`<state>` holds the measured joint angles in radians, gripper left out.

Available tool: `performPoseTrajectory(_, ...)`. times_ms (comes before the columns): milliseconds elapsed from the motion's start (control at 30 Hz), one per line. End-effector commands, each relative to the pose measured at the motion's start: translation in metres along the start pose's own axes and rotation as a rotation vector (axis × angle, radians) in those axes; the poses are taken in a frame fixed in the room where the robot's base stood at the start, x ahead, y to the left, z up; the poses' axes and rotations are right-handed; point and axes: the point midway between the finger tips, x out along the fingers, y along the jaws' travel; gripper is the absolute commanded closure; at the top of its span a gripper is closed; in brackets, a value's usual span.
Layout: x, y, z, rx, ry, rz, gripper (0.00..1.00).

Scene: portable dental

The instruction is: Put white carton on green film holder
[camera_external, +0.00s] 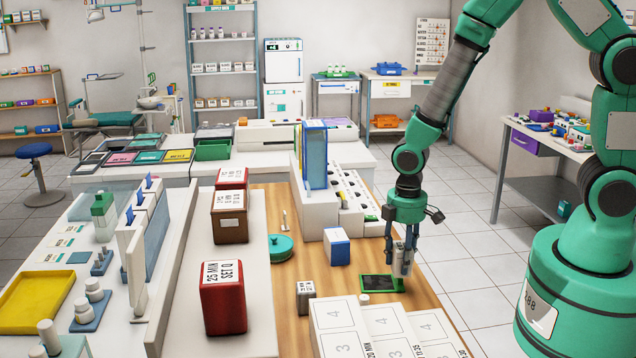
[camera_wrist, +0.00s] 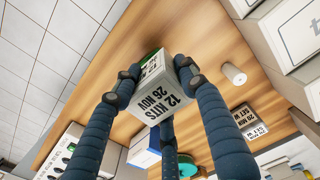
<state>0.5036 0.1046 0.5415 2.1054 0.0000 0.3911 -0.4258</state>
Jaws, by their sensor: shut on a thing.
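The white carton, printed "12 KITS 26 NOV", is held between the fingers of my gripper (camera_external: 402,266). The carton (camera_wrist: 172,88) shows clearly in the wrist view, tilted in the picture, with dark finger pads against its sides. In the external view the fingers mostly cover it. The green film holder (camera_external: 377,284) is a flat dark panel with a green rim, lying on the wooden table. The gripper and carton are over or beside its right end; the exact gap is hard to tell. In the wrist view only a green sliver of the holder (camera_wrist: 150,54) shows behind the carton.
A small grey-white carton (camera_external: 305,298), a blue-and-white box (camera_external: 337,247), a short white cylinder (camera_external: 364,299) and a teal round lid (camera_external: 280,246) stand nearby. Numbered white boxes (camera_external: 382,322) fill the front. The white rack (camera_external: 350,200) stands behind.

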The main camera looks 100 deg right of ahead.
Motion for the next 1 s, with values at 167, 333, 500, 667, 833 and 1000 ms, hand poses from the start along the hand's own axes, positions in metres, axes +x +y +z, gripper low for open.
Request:
performPoseTrajectory(167, -0.001, -0.01, 0.037, -0.025, 0.001, 0.001, 0.85)
performPoseTrajectory(333, 0.001, -0.02, 0.069, -0.049, 0.001, 0.0, 0.85)
performPoseTrajectory(500, 0.002, -0.027, 0.092, -0.067, 0.001, 0.001, 0.85)
performPoseTrajectory(667, 0.003, -0.031, 0.103, -0.077, 0.0, 0.0, 0.85)
performPoseTrajectory(833, 0.004, -0.032, 0.106, -0.08, 0.0, 0.0, 0.85)
performPoseTrajectory(1000, 0.004, -0.032, 0.106, -0.08, 0.0, 0.0, 0.85)
